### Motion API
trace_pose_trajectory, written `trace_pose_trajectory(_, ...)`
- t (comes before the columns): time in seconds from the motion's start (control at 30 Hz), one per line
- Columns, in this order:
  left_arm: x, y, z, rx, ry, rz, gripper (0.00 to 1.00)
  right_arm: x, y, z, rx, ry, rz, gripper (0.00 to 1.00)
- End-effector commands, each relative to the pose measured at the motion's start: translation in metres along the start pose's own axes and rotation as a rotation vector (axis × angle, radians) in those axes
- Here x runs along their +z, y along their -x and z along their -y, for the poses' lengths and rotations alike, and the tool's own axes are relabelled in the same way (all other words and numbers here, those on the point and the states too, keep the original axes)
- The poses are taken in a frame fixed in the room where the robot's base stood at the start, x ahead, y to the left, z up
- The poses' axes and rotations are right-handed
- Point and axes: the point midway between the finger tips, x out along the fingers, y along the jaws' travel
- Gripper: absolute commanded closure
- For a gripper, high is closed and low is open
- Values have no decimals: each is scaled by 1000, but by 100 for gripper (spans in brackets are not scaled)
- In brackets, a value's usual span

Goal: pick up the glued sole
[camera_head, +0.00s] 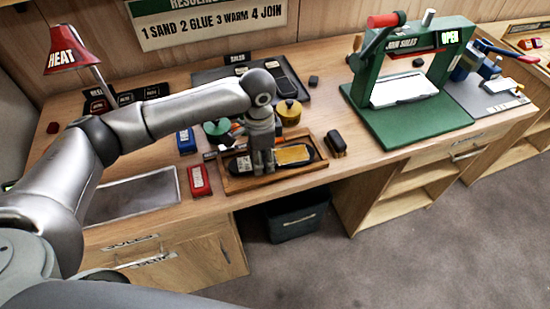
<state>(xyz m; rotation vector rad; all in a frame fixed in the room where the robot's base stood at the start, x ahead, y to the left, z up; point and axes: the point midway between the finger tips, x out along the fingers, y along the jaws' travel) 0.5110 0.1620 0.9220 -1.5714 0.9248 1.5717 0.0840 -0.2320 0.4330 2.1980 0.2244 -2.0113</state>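The glued sole (294,154) lies in a shallow wooden tray (285,181) on the workbench. It is dark, with a yellow coated patch on its right half and a pale label near its left end. My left gripper (264,167) points down over the middle of the sole, left of the yellow patch. Its fingertips are at or just above the sole; I cannot tell whether they touch it. The fingers hide part of the sole, and their gap is too small to judge. My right gripper is not in view.
A green press (405,120) marked JOIN SOLES stands at the right. A yellow pot (290,113) and a green pot (217,129) stand behind the tray. A red block (199,180) and a blue block (186,140) are to the left. A black brush (336,142) is right of the tray.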

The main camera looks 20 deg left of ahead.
Motion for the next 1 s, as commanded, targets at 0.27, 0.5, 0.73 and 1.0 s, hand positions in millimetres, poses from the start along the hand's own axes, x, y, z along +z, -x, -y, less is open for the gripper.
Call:
trace_pose_trajectory(0.27, 0, 1, 0, -1, 0, -2, 84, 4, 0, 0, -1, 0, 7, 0)
trace_pose_trajectory(0.5, -1, 4, 0, -1, 0, -2, 84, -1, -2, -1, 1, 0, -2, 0)
trace_pose_trajectory(0.73, -2, 27, 1, -3, 1, -5, 84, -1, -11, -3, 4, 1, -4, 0)
trace_pose_trajectory(1.0, 18, 84, -39, -5, -4, -6, 84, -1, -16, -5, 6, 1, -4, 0)
